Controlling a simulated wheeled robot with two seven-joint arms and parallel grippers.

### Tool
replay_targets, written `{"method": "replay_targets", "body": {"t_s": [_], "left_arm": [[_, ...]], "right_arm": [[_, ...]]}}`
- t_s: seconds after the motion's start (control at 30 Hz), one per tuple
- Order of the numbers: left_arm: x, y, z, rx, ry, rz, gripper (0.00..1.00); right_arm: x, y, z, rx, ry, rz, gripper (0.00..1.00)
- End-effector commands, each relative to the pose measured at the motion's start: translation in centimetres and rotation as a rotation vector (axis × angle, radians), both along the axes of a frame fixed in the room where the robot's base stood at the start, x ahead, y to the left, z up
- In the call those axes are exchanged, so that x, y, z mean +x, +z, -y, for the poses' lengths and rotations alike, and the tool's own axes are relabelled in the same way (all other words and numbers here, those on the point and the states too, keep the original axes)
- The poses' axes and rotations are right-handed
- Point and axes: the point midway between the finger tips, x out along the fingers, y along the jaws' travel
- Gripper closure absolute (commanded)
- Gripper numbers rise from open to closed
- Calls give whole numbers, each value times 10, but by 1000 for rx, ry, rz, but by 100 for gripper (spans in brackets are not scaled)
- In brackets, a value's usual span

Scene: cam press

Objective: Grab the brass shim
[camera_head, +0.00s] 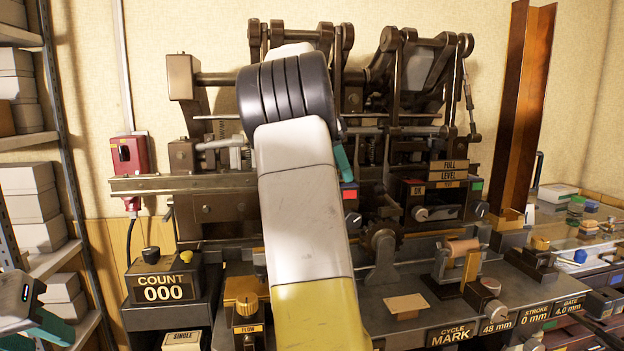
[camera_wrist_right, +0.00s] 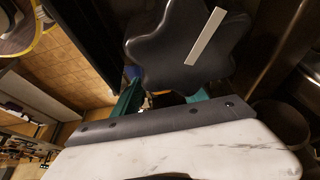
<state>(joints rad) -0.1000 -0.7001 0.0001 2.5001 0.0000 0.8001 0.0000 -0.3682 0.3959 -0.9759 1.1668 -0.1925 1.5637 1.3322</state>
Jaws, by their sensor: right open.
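A small flat tan plate (camera_head: 405,305) lies on the bench front, right of my right arm; it looks like the brass shim, but I cannot be sure. My right gripper (camera_head: 343,165) is up at the press, mostly hidden behind my own arm, with a bit of teal finger showing. In the right wrist view its teal fingers (camera_wrist_right: 163,98) are apart, with a dark star-shaped knob (camera_wrist_right: 165,62) bearing a pale stripe just beyond them. No shim shows between them. My left gripper (camera_head: 45,322) is partly in view at the lower left; its jaw state is unclear.
The press (camera_head: 220,205) with levers and rods fills the middle. A count box (camera_head: 165,290) and a yellow flow knob (camera_head: 246,292) stand at front left. A tall rust-brown channel (camera_head: 522,110) rises at right. Shelves with boxes (camera_head: 30,190) line the left.

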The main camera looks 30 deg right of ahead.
Motion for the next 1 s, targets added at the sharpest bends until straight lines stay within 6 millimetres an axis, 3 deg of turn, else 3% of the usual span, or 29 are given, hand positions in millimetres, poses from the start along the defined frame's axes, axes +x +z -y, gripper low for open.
{"method": "replay_targets", "body": {"t_s": [0.17, 0.4, 0.43, 0.77, 1.0], "left_arm": [[0, 0, 0, 0, 0, 0, 64], [0, 0, 0, 0, 0, 0, 64], [0, 0, 0, 0, 0, 0, 64], [0, 0, 0, 0, 0, 0, 64], [0, 0, 0, 0, 0, 0, 64]], "right_arm": [[0, 0, 0, 0, 0, 0, 51], [0, 0, 0, 0, 0, 0, 98], [0, 0, 0, 0, 0, 0, 100], [0, 1, 0, 0, 0, 0, 100], [0, 20, 1, -2, -1, 1, 100]]}}
